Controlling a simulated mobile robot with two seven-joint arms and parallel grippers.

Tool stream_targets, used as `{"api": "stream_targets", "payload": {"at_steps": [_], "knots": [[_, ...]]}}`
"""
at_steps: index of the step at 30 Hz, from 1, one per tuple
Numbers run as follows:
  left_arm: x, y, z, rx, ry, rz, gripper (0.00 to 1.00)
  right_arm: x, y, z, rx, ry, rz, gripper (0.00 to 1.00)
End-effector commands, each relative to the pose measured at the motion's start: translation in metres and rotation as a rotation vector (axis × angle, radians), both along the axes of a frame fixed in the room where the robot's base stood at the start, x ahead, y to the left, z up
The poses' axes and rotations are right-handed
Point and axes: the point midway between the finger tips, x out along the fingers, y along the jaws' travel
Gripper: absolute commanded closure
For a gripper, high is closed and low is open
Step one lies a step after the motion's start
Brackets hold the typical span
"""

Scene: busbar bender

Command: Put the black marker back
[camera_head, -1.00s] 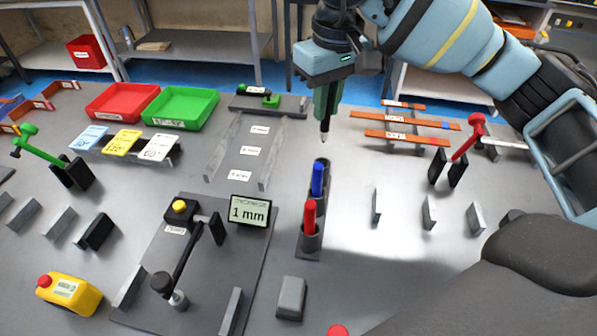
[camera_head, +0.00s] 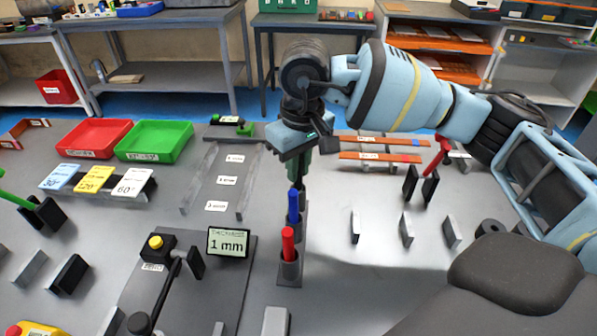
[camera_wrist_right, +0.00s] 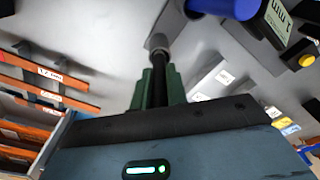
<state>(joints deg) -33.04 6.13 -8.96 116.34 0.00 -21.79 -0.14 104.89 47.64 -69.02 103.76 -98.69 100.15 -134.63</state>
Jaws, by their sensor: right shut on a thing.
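My right gripper (camera_head: 300,170) is shut on the black marker (camera_wrist_right: 172,78), which points down between the green fingers. The marker's pale tip shows in the right wrist view. In the head view the marker is just behind the blue marker (camera_head: 293,206), at the back end of the dark holder (camera_head: 289,281). I cannot tell whether its tip is in the back slot or above it. The blue marker and the red marker (camera_head: 288,244) stand upright in the holder. The blue marker also shows at the top of the wrist view (camera_wrist_right: 232,6). My left gripper is not in view.
Left of the holder stands a bender with a 1 mm display (camera_head: 229,243). Upright grey plates (camera_head: 406,229) stand to the right. Copper bars (camera_head: 375,157) lie behind, on the right. Red (camera_head: 92,139) and green (camera_head: 154,141) trays are at the back left.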

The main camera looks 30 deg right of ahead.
Motion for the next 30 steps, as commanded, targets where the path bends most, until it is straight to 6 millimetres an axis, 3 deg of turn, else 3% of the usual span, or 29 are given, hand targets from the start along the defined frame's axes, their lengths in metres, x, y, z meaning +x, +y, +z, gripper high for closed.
{"api": "stream_targets", "payload": {"at_steps": [4,16,17,21,30], "knots": [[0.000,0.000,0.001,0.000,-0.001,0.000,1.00,-0.001,0.000,-0.018,0.000,0.002,0.000,1.00],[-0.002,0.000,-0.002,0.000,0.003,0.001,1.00,0.000,0.000,-0.024,-0.001,0.001,0.000,1.00],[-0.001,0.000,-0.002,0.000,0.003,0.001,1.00,0.000,0.000,-0.023,-0.001,0.000,-0.001,0.83],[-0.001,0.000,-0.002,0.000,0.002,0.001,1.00,0.000,0.000,-0.022,-0.001,0.000,-0.001,0.64],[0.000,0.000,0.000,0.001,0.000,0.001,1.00,0.000,0.000,-0.021,-0.001,0.000,-0.001,0.63]]}}
